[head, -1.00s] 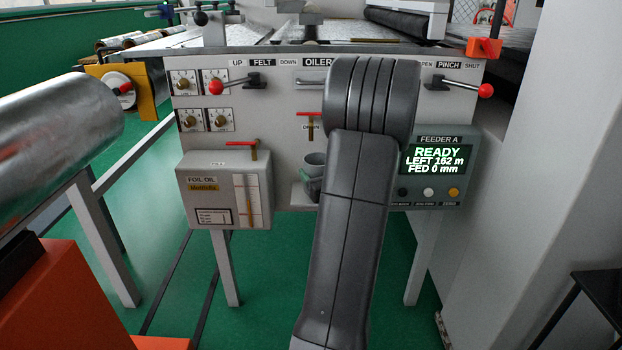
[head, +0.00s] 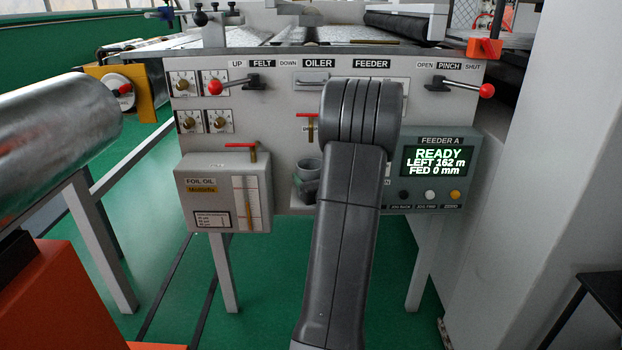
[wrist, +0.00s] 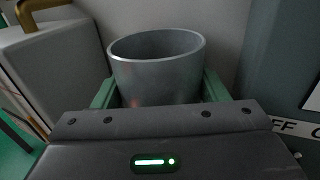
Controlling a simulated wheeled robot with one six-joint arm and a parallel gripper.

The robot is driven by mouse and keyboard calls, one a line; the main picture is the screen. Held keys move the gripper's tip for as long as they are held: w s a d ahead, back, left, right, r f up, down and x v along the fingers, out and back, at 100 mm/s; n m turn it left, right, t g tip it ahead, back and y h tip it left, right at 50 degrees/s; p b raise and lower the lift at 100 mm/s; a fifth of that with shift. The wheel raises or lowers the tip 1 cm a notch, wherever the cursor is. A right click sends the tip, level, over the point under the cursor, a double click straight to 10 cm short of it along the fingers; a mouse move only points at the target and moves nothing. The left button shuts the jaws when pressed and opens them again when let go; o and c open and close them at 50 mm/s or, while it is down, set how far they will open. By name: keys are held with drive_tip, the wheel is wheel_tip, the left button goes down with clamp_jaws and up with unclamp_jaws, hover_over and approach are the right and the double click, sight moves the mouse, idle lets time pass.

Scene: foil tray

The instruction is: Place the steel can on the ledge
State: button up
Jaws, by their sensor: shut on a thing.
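The steel can (head: 308,166) is a grey, open-topped cup, upright in front of the feeder's front panel. In the wrist view the can (wrist: 158,75) stands between the two green fingers of my gripper (wrist: 158,92), which is shut on it. In the head view my gripper (head: 308,188) is mostly hidden behind my arm. A small part of a pale ledge (head: 297,207) shows just below the can, left of my arm. I cannot tell whether the can touches it.
The foil oil box (head: 208,185) with a red-handled valve (head: 252,147) sits left of the can. Another red handle (head: 304,116) is above it. The feeder display (head: 437,160) is to the right. A large metal roll (head: 55,135) lies at far left.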

drive_tip(key=o, duration=0.9)
drive_tip(key=shift+f, duration=0.1)
drive_tip(key=shift+r+p, duration=0.3)
drive_tip(key=p+v, duration=0.1)
drive_tip(key=v, duration=1.1)
drive_tip(key=shift+f, duration=0.2)
